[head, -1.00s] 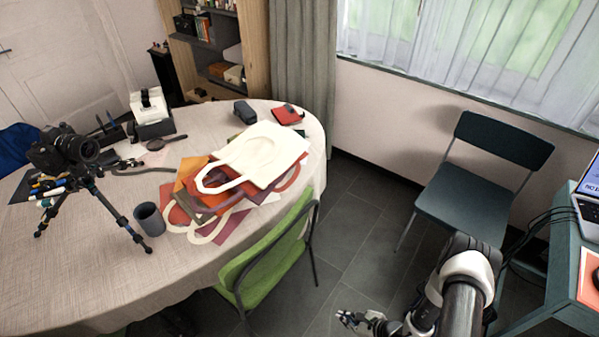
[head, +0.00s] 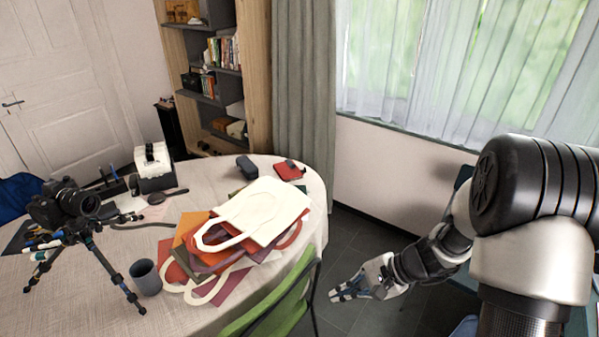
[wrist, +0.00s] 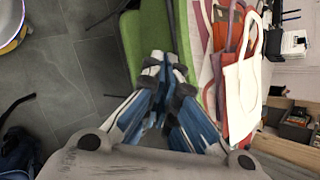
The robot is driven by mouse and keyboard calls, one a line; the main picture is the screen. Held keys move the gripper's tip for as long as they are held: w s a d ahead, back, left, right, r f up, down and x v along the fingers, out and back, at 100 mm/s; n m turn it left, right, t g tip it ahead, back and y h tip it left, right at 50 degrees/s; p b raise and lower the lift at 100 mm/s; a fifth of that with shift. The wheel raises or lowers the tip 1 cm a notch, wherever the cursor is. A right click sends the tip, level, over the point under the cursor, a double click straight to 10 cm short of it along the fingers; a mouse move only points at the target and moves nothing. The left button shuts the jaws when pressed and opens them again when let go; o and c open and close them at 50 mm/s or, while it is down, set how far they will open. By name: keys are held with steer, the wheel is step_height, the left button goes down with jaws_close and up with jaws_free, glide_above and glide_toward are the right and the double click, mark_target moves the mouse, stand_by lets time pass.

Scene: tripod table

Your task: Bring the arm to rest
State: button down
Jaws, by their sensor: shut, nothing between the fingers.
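My gripper (head: 335,295) is at the lower middle of the head view, to the right of the round table and the green chair, above the dark tiled floor. In the wrist view its fingers (wrist: 163,58) are together and empty, with the green chair (wrist: 148,35) behind them. My arm comes in from the right of the head view and is bent, its upper links large in front of the window wall. Nothing hangs from the gripper.
The round table (head: 70,285) holds a pile of cloth bags (head: 262,212), a camera on a small tripod (head: 85,228) and a grey cup (head: 146,277). The green chair (head: 270,310) stands at its edge, close to my gripper. Open floor (head: 355,235) shows near the curtain.

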steer(key=s+a+r+n+h, duration=0.1)
steer(key=s+r+n+h, duration=0.15)
steer(key=s+r, duration=0.35)
steer(key=s+a+r+n+h, duration=0.1)
steer(key=s+r+n, duration=0.3)
steer(key=r, duration=0.5)
steer(key=s+d+r+n+t+h, duration=0.1)
steer(key=s+d+r+n+h, duration=0.1)
steer(key=s, duration=0.3)
steer(key=s+d+r+n+t+h, duration=0.1)
steer(key=s+d+r+n+h, duration=0.1)
steer(key=s, duration=0.4)
steer(key=shift+d+r+n+t+h, duration=0.5)
steer(key=shift+d+r, duration=0.3)
steer(key=shift+r, duration=0.5)
